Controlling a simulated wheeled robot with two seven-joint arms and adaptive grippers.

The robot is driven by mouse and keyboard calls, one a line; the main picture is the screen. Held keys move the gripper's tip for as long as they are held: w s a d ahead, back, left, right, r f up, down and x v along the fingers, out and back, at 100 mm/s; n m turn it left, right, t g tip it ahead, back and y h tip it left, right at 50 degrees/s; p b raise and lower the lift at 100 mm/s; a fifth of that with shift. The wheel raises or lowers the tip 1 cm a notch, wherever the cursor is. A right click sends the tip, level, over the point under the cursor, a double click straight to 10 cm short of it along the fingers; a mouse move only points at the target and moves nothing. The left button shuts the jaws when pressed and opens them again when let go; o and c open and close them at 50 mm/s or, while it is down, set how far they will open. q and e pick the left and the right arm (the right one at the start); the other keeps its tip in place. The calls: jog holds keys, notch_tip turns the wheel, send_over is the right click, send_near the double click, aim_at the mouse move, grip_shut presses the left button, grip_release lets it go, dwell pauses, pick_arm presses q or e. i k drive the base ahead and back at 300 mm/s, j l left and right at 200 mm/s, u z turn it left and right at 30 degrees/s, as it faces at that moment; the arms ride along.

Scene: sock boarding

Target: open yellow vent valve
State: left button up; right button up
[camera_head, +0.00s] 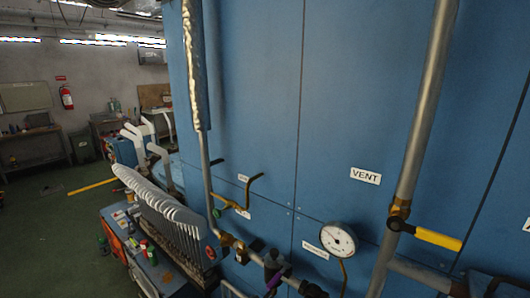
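The yellow vent valve handle (438,239) is in the lower right of the head view. It sticks out to the right from a brass valve body (400,208) on a thick, steep metal pipe (425,110). The handle lies crosswise to that pipe, tilted slightly down at its right end. A white VENT label (365,176) is on the blue panel to the left of the valve. Neither of my grippers can be made out in this view, and nothing is seen touching the handle.
A round pressure gauge (338,239) is left of the pipe. A thinner pipe with a green-knobbed valve (217,212) and a purple handle (275,281) are further left. A rack of white sock forms (160,205) stands at left. Blue panels (340,100) back the pipes.

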aim_at(396, 224)
jog(key=k+l+z, duration=0.1)
jog(key=l+z, duration=0.15)
jog(key=z, duration=0.15)
jog(key=l+z, duration=0.35)
jog(key=k+j, duration=0.05)
jog(key=j, duration=0.05)
